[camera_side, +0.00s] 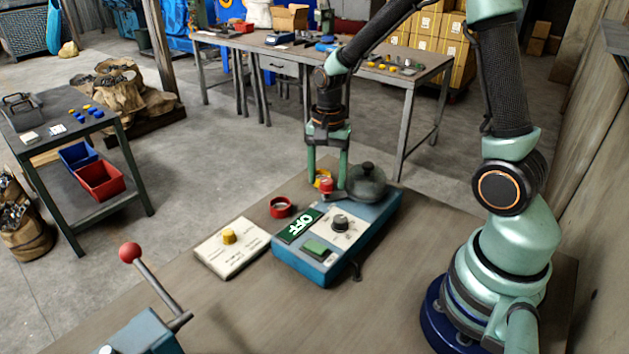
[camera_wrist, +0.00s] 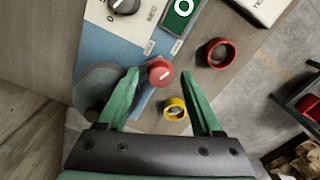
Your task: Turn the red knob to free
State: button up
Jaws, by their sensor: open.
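The red knob (camera_side: 326,186) sits at the far corner of the blue control box (camera_side: 303,266), beside a dark domed part. In the wrist view the red knob (camera_wrist: 160,72) shows a pale mark on its top and lies between the two fingertips, nearer the left one. My gripper (camera_side: 327,174) is open and points down over that corner. In the wrist view my gripper (camera_wrist: 160,74) has its fingers spread, with the left finger over the grey dome (camera_wrist: 98,86). Whether a finger touches the knob I cannot tell.
A yellow ring (camera_wrist: 175,109) lies close by the knob, near the right finger. A red ring (camera_side: 281,207) lies on the table left of the box. A red-balled lever (camera_side: 130,252) stands in front.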

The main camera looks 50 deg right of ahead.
jog(key=shift+f, duration=0.15)
grip_shut()
jog(key=shift+n, duration=0.4)
jog(key=n, duration=1.2)
jog(key=shift+n, duration=0.4)
jog(key=n, duration=0.4)
jog(key=shift+n, duration=0.3)
